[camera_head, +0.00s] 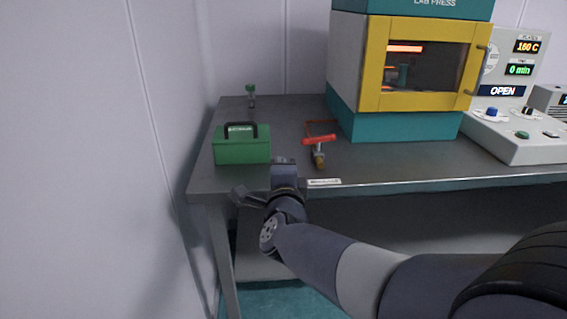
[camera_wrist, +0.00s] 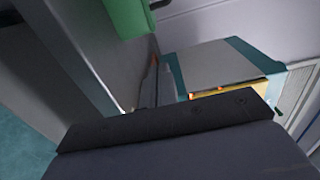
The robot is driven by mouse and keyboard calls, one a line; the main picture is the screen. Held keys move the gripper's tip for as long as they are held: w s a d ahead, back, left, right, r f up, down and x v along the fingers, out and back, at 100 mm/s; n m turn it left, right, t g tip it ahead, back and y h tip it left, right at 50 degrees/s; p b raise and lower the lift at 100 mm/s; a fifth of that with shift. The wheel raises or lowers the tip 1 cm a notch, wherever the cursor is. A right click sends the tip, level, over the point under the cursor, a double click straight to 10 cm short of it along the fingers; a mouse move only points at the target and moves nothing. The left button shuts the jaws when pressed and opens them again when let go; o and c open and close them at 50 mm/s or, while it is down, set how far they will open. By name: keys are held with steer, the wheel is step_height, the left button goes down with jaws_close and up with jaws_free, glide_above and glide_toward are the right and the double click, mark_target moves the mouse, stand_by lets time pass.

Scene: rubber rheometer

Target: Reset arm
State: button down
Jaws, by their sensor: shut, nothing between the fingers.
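My arm reaches in from the lower right in the head view, with my gripper (camera_head: 284,168) at the front edge of the grey table (camera_head: 285,115). The gripper is shut and empty. In the wrist view a broad dark part of my gripper fills the lower half and hides much of the scene. A green box with a black handle (camera_head: 242,147) stands on the table just behind and left of the gripper. Part of the green box also shows at the top of the wrist view (camera_wrist: 128,14).
A red-handled tool (camera_head: 319,141) lies right of the gripper. A small green-topped item (camera_head: 251,92) stands at the back left. The teal and yellow lab press (camera_head: 370,110) and a control panel reading OPEN (camera_head: 520,135) are on the right. A wall (camera_head: 80,150) closes the left side.

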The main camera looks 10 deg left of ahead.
steer(key=b, duration=0.3)
glide_toward(318, 143)
steer(key=shift+w+a+r, duration=0.65)
steer(key=shift+a, duration=0.2)
steer(key=shift+w+a+r+p, duration=0.1)
steer(key=shift+a+r+p, duration=0.05)
steer(key=shift+r+p, duration=0.15)
steer(key=shift+w+a+f, duration=0.25)
steer(key=shift+w, duration=0.25)
